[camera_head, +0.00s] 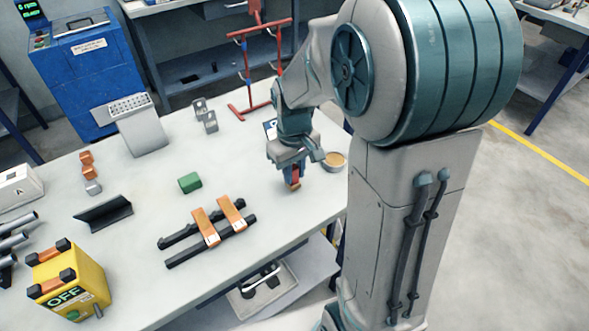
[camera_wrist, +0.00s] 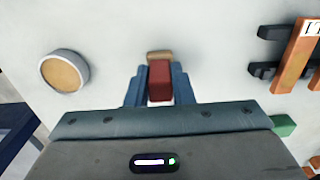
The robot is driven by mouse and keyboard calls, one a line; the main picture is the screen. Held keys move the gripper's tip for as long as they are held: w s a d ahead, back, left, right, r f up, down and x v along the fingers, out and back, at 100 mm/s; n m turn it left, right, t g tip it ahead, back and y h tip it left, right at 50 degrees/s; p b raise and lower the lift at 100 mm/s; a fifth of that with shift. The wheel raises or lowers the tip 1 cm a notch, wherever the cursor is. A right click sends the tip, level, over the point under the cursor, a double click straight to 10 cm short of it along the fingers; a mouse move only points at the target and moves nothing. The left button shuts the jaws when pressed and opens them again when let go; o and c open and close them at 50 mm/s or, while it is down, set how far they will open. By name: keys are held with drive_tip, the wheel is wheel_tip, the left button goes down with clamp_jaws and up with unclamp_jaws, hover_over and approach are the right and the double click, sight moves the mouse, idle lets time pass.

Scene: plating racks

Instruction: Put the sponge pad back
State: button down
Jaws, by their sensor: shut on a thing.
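My gripper (camera_head: 292,176) points down over the right part of the grey table. It is shut on a small red block with a tan end, the red-and-tan block (camera_wrist: 159,80), which looks like the sponge pad. In the wrist view the blue-grey fingers (camera_wrist: 160,88) grip its two sides, and the tan end sticks out past the fingertips. I cannot tell whether the block touches the table. A round grey dish with a tan filling (camera_head: 334,161) stands just right of my gripper. The dish also shows in the wrist view (camera_wrist: 64,71), to the left.
A green block (camera_head: 190,183) lies left of my gripper. Two orange bars (camera_head: 219,221) lie across dark notched rails in front. A red rack (camera_head: 259,70) stands behind, with grey brackets (camera_head: 205,114) to its left. Bare table lies between the green block and my gripper.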

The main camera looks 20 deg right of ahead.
sight(294, 168)
drive_tip(key=shift+f, duration=0.15)
drive_tip(key=c, duration=1.3)
unclamp_jaws()
drive_tip(key=shift+o, duration=0.2)
wheel_tip(294, 168, up, 11)
drive_tip(key=shift+r, duration=0.1)
drive_tip(key=s+f+m+t, duration=0.2)
drive_tip(key=s+m, duration=0.1)
drive_tip(key=s, duration=1)
drive_tip(key=shift+s+f+m+t, duration=0.25)
drive_tip(key=shift+m+t, duration=0.15)
